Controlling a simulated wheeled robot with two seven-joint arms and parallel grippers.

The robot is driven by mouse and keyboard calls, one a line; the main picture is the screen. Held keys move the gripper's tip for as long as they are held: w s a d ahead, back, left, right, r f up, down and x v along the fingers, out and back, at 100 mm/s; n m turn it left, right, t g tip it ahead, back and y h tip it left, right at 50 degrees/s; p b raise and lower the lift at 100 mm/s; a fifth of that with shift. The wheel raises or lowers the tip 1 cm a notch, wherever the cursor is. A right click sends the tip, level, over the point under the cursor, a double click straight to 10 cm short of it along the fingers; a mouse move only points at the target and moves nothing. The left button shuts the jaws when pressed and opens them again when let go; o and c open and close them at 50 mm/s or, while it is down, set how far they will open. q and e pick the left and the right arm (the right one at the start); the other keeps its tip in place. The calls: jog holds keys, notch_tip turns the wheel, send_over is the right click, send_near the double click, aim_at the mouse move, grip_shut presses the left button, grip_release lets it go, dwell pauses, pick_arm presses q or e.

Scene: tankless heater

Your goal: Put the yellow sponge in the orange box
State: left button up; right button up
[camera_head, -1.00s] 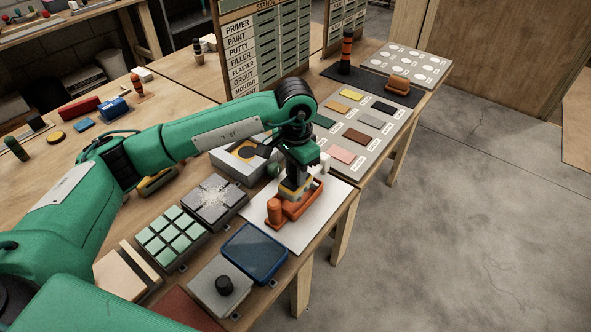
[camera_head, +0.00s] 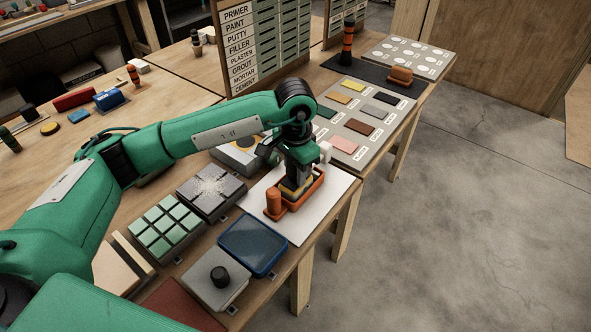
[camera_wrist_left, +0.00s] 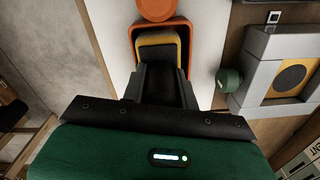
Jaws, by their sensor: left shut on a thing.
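The yellow sponge (camera_wrist_left: 158,40) is held between the fingers of my left gripper (camera_wrist_left: 162,72), which is shut on it. In the head view the left gripper (camera_head: 292,188) points down over the orange box (camera_head: 308,192), and only a little of the sponge shows below the fingers. In the wrist view the rim of the orange box (camera_wrist_left: 184,28) surrounds the visible end of the sponge. The sponge appears to be within the box's outline, low in it; I cannot tell whether it touches the bottom. My right gripper is not in view.
The box stands on a white sheet (camera_head: 318,215) by the table's right edge. An orange cylinder (camera_head: 273,201) adjoins the box.

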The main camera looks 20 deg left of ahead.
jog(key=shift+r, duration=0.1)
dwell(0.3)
pick_arm(q)
jog(key=shift+f+b, duration=0.5)
jog(key=shift+b, duration=0.05)
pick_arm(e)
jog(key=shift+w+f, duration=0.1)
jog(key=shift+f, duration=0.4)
pick_arm(q)
jog(key=o, duration=1)
jog(key=shift+c, duration=0.2)
jog(key=shift+r, duration=0.15)
notch_tip(320, 180, up, 14)
jog(key=shift+f+b, duration=0.25)
jog(key=shift+b, duration=0.3)
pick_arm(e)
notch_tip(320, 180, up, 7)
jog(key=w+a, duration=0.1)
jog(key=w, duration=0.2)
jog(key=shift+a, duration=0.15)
